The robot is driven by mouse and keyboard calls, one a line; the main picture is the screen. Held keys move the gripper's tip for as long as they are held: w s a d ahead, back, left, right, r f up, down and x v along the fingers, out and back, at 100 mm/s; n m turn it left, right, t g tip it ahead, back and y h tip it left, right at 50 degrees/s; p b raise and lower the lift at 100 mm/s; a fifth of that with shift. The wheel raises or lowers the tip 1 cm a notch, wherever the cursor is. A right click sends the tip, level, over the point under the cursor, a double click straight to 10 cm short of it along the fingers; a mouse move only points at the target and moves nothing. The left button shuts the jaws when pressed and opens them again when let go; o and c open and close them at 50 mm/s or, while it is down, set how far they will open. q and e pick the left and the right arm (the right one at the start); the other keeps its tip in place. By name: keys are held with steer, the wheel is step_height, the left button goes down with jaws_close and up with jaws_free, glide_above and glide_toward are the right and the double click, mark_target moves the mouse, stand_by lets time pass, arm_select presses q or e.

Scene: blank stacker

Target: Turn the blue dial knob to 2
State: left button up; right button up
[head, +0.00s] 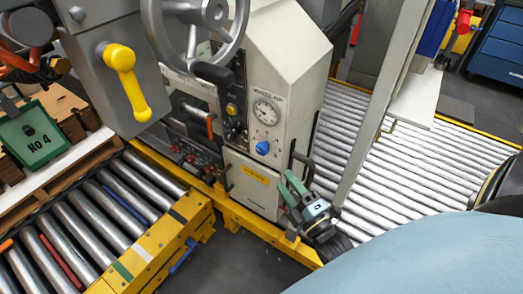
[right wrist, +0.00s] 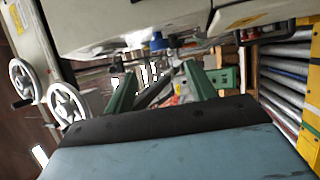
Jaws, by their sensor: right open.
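The blue dial knob (head: 262,147) sits on the cream machine's front panel, below a round white gauge (head: 266,112). Small marks show around the knob, but I cannot read its setting. In the right wrist view a blue knob (right wrist: 158,42) shows beyond the fingers, on the underside edge of a pale panel. My right gripper (head: 294,188) is in front of the machine, below and to the right of the knob and apart from it. Its green fingers (right wrist: 162,86) are open with nothing between them. My left gripper is not in view.
A black handle (head: 302,168) sticks out beside the right gripper. A grey handwheel (head: 196,30) and a yellow lever (head: 127,80) stand upper left. Roller conveyors (head: 420,170) lie on both sides, with a yellow rail (head: 262,228) along the machine's foot.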

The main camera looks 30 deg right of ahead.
mark_target(261, 154)
steer(key=x, duration=1.3)
steer(key=shift+b, duration=0.3)
